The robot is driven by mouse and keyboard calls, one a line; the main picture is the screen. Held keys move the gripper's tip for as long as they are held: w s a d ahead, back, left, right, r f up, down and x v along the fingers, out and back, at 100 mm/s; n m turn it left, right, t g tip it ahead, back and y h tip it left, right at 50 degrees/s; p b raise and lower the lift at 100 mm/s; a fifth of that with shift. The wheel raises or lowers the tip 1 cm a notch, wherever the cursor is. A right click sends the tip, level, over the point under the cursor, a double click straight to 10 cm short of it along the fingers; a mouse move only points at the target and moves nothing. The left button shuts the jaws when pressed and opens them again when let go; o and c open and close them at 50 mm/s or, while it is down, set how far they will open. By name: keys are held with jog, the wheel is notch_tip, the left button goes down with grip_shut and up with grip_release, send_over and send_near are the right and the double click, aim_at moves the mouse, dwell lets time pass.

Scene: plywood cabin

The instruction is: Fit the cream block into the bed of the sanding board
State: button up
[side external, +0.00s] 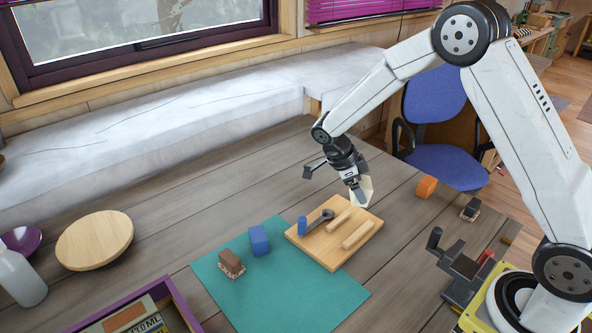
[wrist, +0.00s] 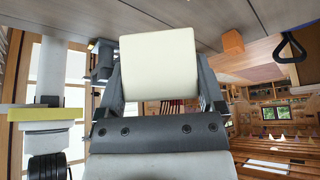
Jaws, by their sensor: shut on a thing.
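The cream block (side external: 367,187) is between the fingers of my gripper (side external: 357,190), which is shut on it. It also shows large between the fingers in the wrist view (wrist: 158,66). In the side view the block appears above the far edge of the sanding board (side external: 320,251); its exact height is hard to tell. The space between the rails looks empty.
A teal mat (side external: 290,295) lies partly under the board, with a blue block (side external: 259,241) and a brown brush (side external: 231,263). An orange block (side external: 426,187) and a dark brush (side external: 470,209) lie right. A round wooden disc (side external: 94,240) and purple-edged crate (side external: 178,302) are left.

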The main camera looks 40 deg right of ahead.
jog(key=m+g, duration=0.1)
jog(key=m, duration=0.1)
jog(key=w+m+g+y, duration=0.1)
jog(key=m, duration=0.1)
jog(key=shift+w+d+f, duration=0.15)
jog(key=shift+w+d, duration=0.05)
jog(key=m+g+y, duration=0.1)
jog(key=m, duration=0.1)
jog(key=w+m+y, duration=0.1)
jog(key=m, duration=0.1)
jog(key=shift+w+m+g+y, duration=0.1)
jog(key=shift+m+g+y, duration=0.2)
jog(key=shift+m+g, duration=0.1)
jog(key=shift+f, duration=0.2)
jog(key=shift+f, duration=2.7)
jog(key=shift+f, duration=3.35)
jog(key=o, duration=1.1)
